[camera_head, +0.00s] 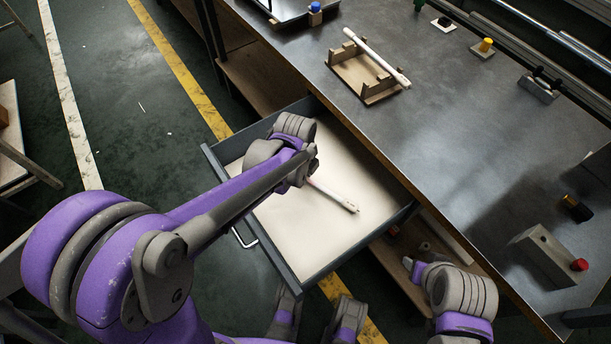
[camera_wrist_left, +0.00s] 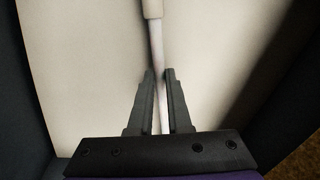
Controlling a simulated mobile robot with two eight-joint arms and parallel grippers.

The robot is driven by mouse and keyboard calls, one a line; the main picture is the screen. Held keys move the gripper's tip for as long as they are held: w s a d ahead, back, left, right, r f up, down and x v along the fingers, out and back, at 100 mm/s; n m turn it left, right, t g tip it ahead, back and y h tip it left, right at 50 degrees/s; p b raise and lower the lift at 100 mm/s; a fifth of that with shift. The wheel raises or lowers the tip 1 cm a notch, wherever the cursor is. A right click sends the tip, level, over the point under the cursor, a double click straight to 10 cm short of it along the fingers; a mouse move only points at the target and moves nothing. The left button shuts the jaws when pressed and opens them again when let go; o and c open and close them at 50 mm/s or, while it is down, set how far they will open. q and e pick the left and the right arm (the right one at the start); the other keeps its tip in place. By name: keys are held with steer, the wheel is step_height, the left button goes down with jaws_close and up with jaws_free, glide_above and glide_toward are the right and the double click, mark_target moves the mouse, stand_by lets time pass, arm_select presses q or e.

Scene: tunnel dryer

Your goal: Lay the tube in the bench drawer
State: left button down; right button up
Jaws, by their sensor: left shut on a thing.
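A thin white tube (camera_head: 335,195) with a thicker cap-like end is over the pale floor of the open bench drawer (camera_head: 265,236). My left gripper (camera_wrist_left: 159,76) is shut on this tube (camera_wrist_left: 157,45), which runs between its two fingers and away from the wrist. In the head view my left wrist hides the fingers and the tube's near part. I cannot tell whether the tube touches the drawer floor. My right gripper (camera_head: 411,266) is at the lower right, beside the bench edge; its fingers are not clear.
The metal bench (camera_head: 440,150) extends right of the drawer. A wooden rack (camera_head: 350,72) on it carries another white tube (camera_head: 376,58). A box with a red button (camera_head: 545,255) stands near the bench's front right. Dark drawer walls surround the pale floor, which has free room around the tube.

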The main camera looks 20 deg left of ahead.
arm_select(q)
steer(key=shift+f, duration=0.45)
steer(key=shift+f, duration=0.2)
steer(key=c, duration=0.9)
jaws_free()
steer(key=shift+o, duration=0.2)
step_height(320, 180, up, 12)
steer(key=s+p, duration=0.1)
steer(key=p, duration=0.1)
steer(key=shift+s+a+r, duration=0.15)
steer(key=shift+s+a, duration=0.1)
steer(key=shift+s, duration=0.15)
